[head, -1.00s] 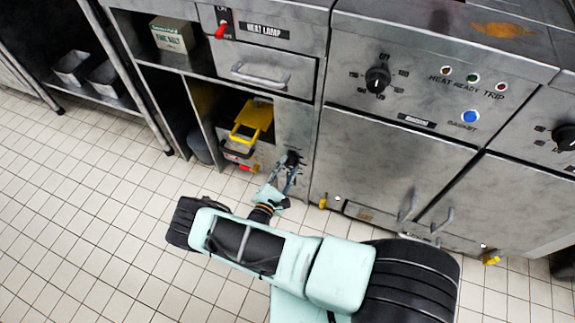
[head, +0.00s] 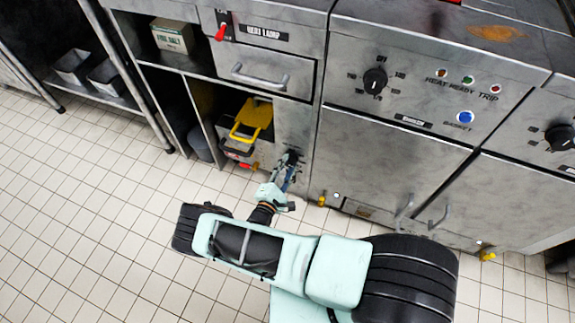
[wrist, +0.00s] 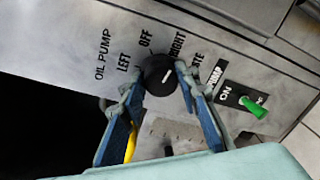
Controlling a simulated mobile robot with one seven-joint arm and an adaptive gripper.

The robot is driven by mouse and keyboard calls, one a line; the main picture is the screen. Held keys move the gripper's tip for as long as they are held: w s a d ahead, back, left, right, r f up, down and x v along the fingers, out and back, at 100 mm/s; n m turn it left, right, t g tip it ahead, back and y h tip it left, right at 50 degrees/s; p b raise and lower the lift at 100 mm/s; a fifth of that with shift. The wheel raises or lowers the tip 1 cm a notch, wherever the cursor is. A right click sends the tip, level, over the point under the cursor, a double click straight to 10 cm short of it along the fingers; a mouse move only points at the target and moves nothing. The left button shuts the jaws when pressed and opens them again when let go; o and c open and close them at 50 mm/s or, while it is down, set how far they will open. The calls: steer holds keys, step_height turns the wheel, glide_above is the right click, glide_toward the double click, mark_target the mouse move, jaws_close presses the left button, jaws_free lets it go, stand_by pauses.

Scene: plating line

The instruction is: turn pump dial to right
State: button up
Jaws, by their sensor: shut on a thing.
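The black pump dial (wrist: 158,72) is on the grey panel under the words OIL PUMP, with LEFT, OFF and RIGHT printed around it. Its short white pointer mark slants up and to the right, roughly toward the RIGHT label (wrist: 177,45). My gripper (wrist: 160,86) is shut on the dial, one blue-backed finger on each side. In the head view my gripper (head: 285,178) reaches the dial low on the cabinet's right-hand panel; the dial (head: 291,156) is small and partly hidden there.
A green toggle switch (wrist: 253,107) marked ON stands close to the right of my fingers. A yellow-handled item (head: 250,120) sits in the open bay left of the dial. A red-handled switch (head: 221,32) is above. Tiled floor (head: 90,220) is clear on the left.

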steer(key=shift+w, duration=0.15)
steer(key=o, duration=1.2)
steer(key=shift+c, duration=0.2)
steer(key=v, duration=0.7)
steer(key=shift+s, duration=0.3)
